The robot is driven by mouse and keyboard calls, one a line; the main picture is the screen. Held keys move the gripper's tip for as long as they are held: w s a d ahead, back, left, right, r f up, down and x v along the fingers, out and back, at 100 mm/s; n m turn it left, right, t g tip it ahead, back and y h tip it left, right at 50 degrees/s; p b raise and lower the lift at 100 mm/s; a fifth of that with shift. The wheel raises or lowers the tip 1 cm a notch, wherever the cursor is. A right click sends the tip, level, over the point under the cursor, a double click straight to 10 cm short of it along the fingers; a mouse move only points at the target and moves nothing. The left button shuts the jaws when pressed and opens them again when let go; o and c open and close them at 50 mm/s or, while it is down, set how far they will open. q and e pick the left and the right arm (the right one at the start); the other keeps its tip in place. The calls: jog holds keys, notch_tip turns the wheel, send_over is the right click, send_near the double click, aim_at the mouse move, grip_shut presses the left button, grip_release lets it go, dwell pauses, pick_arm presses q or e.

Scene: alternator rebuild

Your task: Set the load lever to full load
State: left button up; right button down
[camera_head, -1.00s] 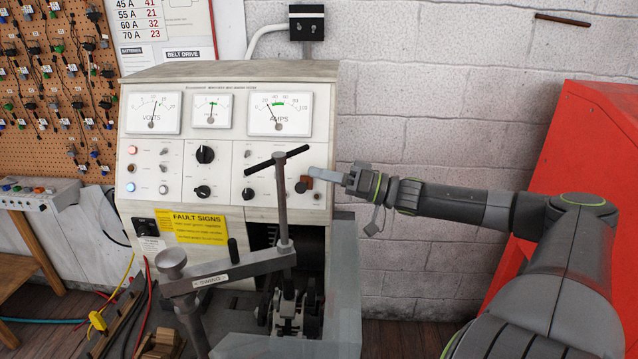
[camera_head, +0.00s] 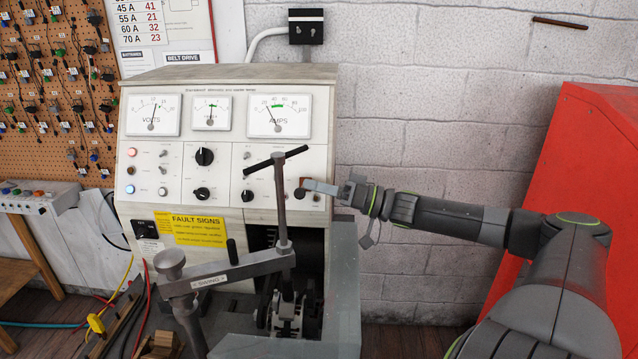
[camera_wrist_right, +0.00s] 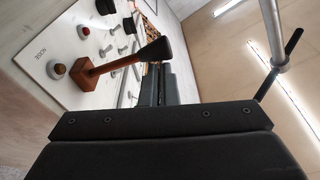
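The load lever sticks out from the lower right of the sloped white test panel. In the right wrist view it has a reddish-brown base and stem (camera_wrist_right: 116,64) and a black knob (camera_wrist_right: 155,50). In the head view the dark knob (camera_head: 299,193) shows just left of my right fingertips; the stem is mostly hidden. My right gripper (camera_head: 310,184) reaches in from the right at the knob. Its fingers (camera_wrist_right: 160,88) look shut together, with the knob beside their tips and not between them. I cannot tell whether they touch. My left gripper is not in view.
A black T-handle (camera_head: 276,160) on a grey post and a swing arm (camera_head: 230,268) stand before the panel. The amps gauge (camera_head: 278,116) sits above the lever. A red cabinet (camera_head: 590,150) stands right. The wall side between panel and cabinet is open.

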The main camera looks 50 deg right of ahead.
jog(key=p+v, duration=0.4)
jog(key=v, duration=1.3)
jog(key=shift+s, duration=0.2)
jog(key=shift+d+f, duration=0.1)
